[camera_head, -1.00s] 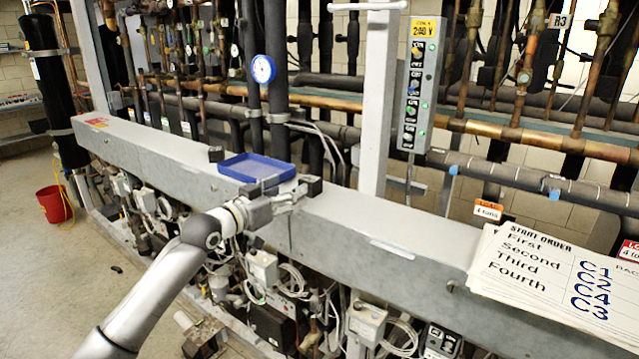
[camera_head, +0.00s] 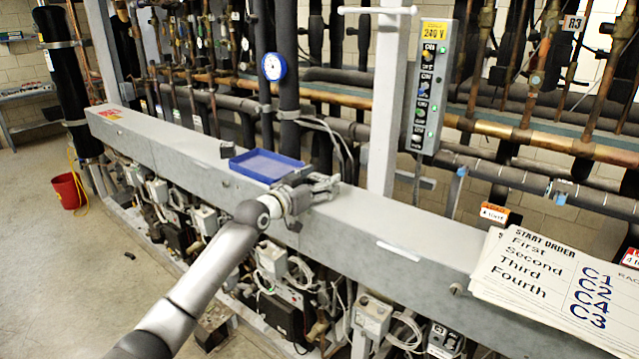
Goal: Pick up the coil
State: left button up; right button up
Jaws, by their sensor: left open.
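My left gripper (camera_head: 325,184) is over the top of the grey beam, just right of the blue tray. Its fingers are open and point right. It is too small in the picture to tell whether anything lies between the fingers. I cannot single out the coil for sure. A small dark block (camera_head: 227,149) stands on the beam at the left end of the tray, apart from the gripper. Any thing right at the fingers is partly hidden by them. My right gripper is not in view.
The blue tray (camera_head: 238,164) lies on the long grey beam (camera_head: 420,235). A white post (camera_head: 384,110) and a switch box (camera_head: 431,85) stand behind. Start order sheets (camera_head: 515,262) lie at the right. Pipes fill the back. The beam between gripper and sheets is mostly clear.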

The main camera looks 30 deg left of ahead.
pick_arm(q)
jog(key=c, duration=1.1)
jog(key=shift+c, duration=0.6)
jog(key=shift+r, duration=0.1)
